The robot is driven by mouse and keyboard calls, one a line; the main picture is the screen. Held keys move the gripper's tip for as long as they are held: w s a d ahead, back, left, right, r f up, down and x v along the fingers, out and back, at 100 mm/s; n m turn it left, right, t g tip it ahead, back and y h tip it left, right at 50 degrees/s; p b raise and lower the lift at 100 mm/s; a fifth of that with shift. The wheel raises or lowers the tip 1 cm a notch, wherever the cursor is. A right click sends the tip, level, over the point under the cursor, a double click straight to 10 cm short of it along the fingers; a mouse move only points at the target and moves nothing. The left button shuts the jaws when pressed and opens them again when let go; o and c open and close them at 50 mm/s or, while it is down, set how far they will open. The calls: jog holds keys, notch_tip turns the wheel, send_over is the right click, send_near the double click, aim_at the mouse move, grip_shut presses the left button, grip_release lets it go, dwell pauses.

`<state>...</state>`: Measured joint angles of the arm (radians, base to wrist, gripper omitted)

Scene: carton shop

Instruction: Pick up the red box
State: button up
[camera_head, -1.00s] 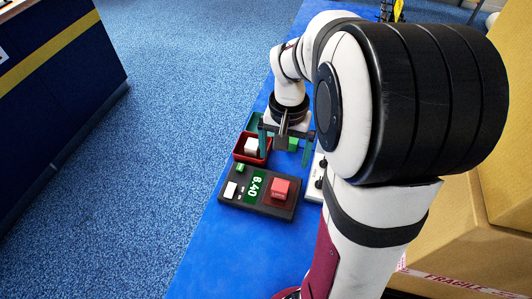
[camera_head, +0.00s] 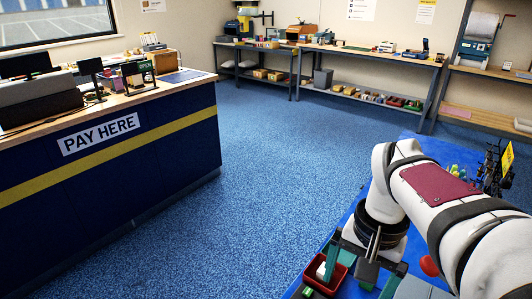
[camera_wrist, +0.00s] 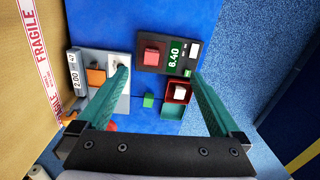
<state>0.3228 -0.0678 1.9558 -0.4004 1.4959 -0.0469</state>
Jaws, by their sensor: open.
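The red box lies beyond the fingertips, near the middle of the gap. In the head view my gripper (camera_head: 362,274) hangs at the bottom edge, over the blue mat.
A red tray (camera_wrist: 178,101) holds a white cube, with a green cube (camera_wrist: 148,100) nearby. A second scale (camera_wrist: 88,60) bears an orange box (camera_wrist: 96,76). A cardboard carton (camera_wrist: 30,90) stands at left. The blue mat (camera_wrist: 185,15) has clear room beyond the scales.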

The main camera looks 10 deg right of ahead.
jog(key=s+a+f+n+y, duration=0.1)
jog(key=s+a+f+n, duration=0.1)
jog(key=s+a, duration=0.7)
jog(key=shift+s+f, duration=0.15)
jog(key=shift+f, duration=0.45)
jog(key=shift+n, duration=0.3)
jog(key=s+a+f, duration=0.2)
jog(key=s, duration=0.3)
jog(key=shift+a+f, duration=0.4)
jog(key=shift+c, duration=1)
jog(key=w+d+f+m+h, duration=0.2)
jog(key=w+d+m, duration=0.1)
jog(key=w+d, duration=1.15)
jog(key=shift+t, duration=0.5)
jog(key=w+f, duration=0.1)
jog(key=f, duration=0.4)
jog(key=d+f, duration=0.1)
jog(key=f, duration=0.4)
jog(key=w+f, duration=0.1)
jog(key=f, duration=0.4)
jog(key=shift+w+d+f, duration=0.3)
jog(key=shift+f, duration=0.1)
grip_shut()
